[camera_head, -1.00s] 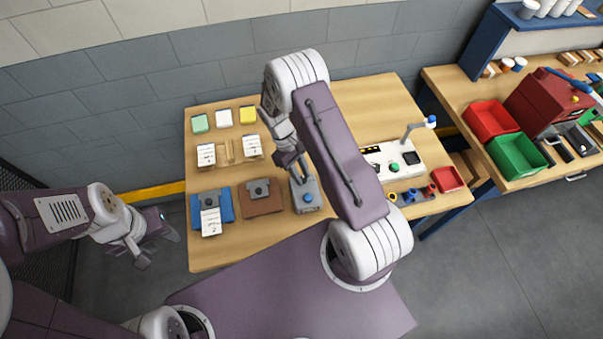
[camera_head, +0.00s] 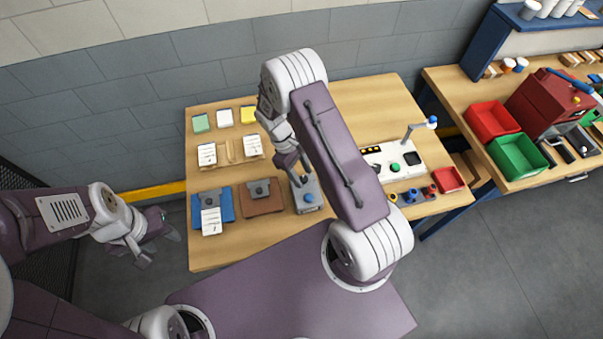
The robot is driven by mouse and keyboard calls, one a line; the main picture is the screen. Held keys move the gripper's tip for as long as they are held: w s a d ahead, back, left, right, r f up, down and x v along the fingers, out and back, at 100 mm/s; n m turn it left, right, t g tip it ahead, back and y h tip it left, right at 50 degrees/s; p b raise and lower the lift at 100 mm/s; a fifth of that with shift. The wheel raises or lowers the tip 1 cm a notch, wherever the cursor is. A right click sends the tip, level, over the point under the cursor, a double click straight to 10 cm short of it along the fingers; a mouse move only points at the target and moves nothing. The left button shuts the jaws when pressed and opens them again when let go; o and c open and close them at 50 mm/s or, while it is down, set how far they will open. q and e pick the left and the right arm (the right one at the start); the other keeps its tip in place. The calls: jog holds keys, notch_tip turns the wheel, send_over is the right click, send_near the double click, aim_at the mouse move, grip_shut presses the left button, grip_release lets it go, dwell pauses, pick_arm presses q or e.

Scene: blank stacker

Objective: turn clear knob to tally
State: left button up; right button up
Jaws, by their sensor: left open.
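No label that marks a clear knob or a tally position can be read. A grey block with a blue round knob (camera_head: 309,197) stands near the table's front edge. My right gripper (camera_head: 299,177) points down just behind and above that block; its fingers are small and partly hidden, so I cannot tell whether they are open or touching it. A white panel (camera_head: 377,171) with a green button stands at the right, partly behind my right arm. A row of small coloured knobs (camera_head: 413,194) lies in front of it. My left gripper (camera_head: 146,251) is open and empty, left of the table.
A blue holder (camera_head: 226,203) with a white card and a brown holder (camera_head: 262,205) stand left of the grey block. Coloured pads and white cards (camera_head: 225,117) lie behind. A red tray (camera_head: 448,179) is at the right. The table's back right is clear.

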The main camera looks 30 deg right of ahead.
jog(key=shift+w+r, duration=0.1)
jog(key=shift+r, duration=0.05)
jog(key=b+v, duration=0.2)
jog(key=v, duration=0.6)
jog(key=shift+r, duration=0.35)
jog(key=shift+a+f+b, duration=0.1)
jog(key=shift+b, duration=0.2)
jog(key=s+a+f+m+t+y+b, duration=0.1)
jog(key=s+a+m+t+y+b, duration=0.1)
jog(key=s+m+b, duration=0.4)
jog(key=shift+s+a+f+m+t+y, duration=0.4)
jog(key=shift+s+t, duration=1)
jog(key=shift+s, duration=1.45)
